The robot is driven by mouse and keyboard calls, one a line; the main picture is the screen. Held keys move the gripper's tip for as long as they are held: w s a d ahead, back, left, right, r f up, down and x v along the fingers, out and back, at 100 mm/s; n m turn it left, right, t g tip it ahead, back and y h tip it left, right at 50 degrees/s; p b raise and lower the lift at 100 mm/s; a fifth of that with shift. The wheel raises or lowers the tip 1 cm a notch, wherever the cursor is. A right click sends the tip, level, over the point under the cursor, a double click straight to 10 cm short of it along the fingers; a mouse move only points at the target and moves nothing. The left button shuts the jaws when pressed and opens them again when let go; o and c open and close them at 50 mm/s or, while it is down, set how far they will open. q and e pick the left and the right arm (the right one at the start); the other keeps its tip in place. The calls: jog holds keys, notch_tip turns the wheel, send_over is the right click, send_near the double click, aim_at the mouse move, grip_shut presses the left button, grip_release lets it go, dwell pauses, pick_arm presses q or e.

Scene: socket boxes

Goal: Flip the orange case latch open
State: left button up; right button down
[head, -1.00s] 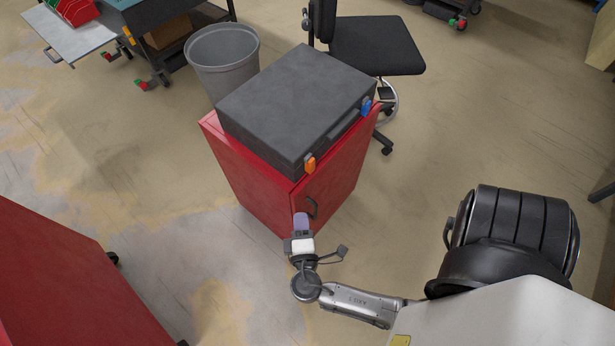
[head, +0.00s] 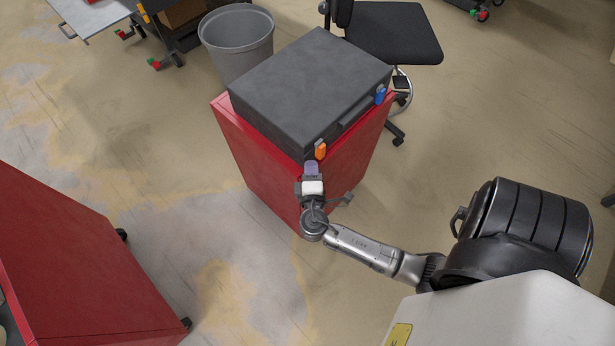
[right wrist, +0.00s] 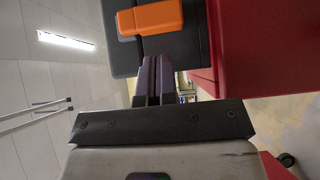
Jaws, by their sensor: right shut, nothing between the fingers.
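The black case (head: 310,85) lies closed on top of the red cabinet (head: 250,155). Its orange latch (head: 320,150) is on the front edge near the near corner, and a blue latch (head: 380,95) is at the other end of that edge. My right gripper (head: 311,166) is shut and empty, just below and slightly left of the orange latch. In the right wrist view the orange latch (right wrist: 150,19) is just beyond the closed fingertips (right wrist: 156,62); I cannot tell whether they touch. My left gripper is not in view.
A grey bin (head: 237,42) stands behind the cabinet at the left, and a black chair (head: 388,35) behind it at the right. Another red cabinet (head: 75,260) is at the lower left. The floor between the cabinets is clear.

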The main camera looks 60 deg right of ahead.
jog(key=shift+s+d, duration=0.2)
jog(key=shift+d, duration=0.35)
jog(key=shift+s+d, duration=0.15)
jog(key=shift+d, duration=0.35)
jog(key=shift+d, duration=0.1)
jog(key=d, duration=0.3)
jog(key=shift+s+d, duration=0.1)
jog(key=shift+s, duration=0.2)
jog(key=a, duration=0.4)
jog(key=shift+w+f+b, duration=0.1)
jog(key=shift+w+b, duration=0.2)
jog(key=shift+w, duration=0.1)
jog(key=v, duration=1)
jog(key=shift+p, duration=0.3)
jog(key=shift+s, duration=0.1)
